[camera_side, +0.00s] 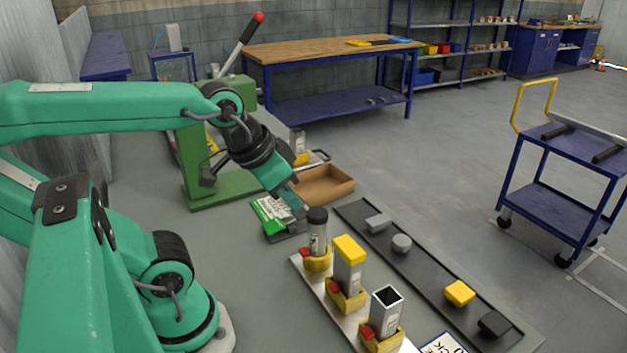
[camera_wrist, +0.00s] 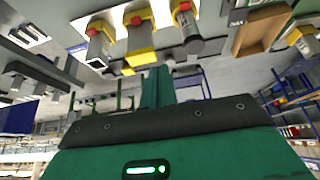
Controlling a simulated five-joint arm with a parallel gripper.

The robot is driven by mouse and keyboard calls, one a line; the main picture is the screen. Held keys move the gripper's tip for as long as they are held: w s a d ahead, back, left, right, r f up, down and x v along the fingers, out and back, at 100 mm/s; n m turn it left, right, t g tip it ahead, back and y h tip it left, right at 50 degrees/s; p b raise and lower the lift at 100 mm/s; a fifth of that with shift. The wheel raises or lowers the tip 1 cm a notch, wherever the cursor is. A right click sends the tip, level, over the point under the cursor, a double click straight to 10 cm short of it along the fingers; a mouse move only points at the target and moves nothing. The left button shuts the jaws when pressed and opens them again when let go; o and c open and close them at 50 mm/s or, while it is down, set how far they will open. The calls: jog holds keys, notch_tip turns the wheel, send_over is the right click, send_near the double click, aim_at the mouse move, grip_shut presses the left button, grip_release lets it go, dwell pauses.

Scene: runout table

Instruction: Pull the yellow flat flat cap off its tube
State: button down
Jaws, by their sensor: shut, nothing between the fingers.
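The yellow flat cap (camera_side: 349,247) sits on top of the square grey tube (camera_side: 347,278), which stands upright in a yellow clamp block in the middle of the row. In the wrist view the cap (camera_wrist: 140,59) shows at top centre, at the end of the tube (camera_wrist: 139,38). My gripper (camera_side: 301,208) is shut and empty, left of and behind the cap in the side view, close to the dark-topped round tube. In the wrist view its fingers (camera_wrist: 157,75) point up the picture towards the cap, apparently apart from it.
A dark-capped round tube (camera_side: 317,230) and an open square tube (camera_side: 385,305) flank the capped one. A dark strip (camera_side: 430,264) holds loose grey, yellow and black pieces. A green-and-white box (camera_side: 271,213) and a wooden tray (camera_side: 325,188) lie near my gripper.

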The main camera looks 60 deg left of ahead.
jog(key=c, duration=2.2)
grip_release()
jog(key=c, duration=1.1)
grip_release()
jog(key=shift+w+d, duration=0.1)
jog(key=shift+w, duration=0.1)
jog(key=o, duration=0.7)
jog(key=shift+w+d+g, duration=0.2)
jog(key=shift+w+g, duration=0.2)
jog(key=shift+w, duration=0.1)
jog(key=shift+o, duration=0.4)
jog(key=shift+w+d, duration=0.15)
jog(key=shift+w, duration=0.2)
jog(key=g, duration=0.4)
send_near(349, 246)
jog(key=shift+a+f, duration=0.25)
jog(key=shift+a, duration=0.05)
jog(key=shift+w+d+f+g, duration=0.25)
jog(key=shift+w+g, duration=0.1)
jog(key=shift+g, duration=0.05)
jog(key=shift+f, duration=0.1)
jog(key=shift+f, duration=3.8)
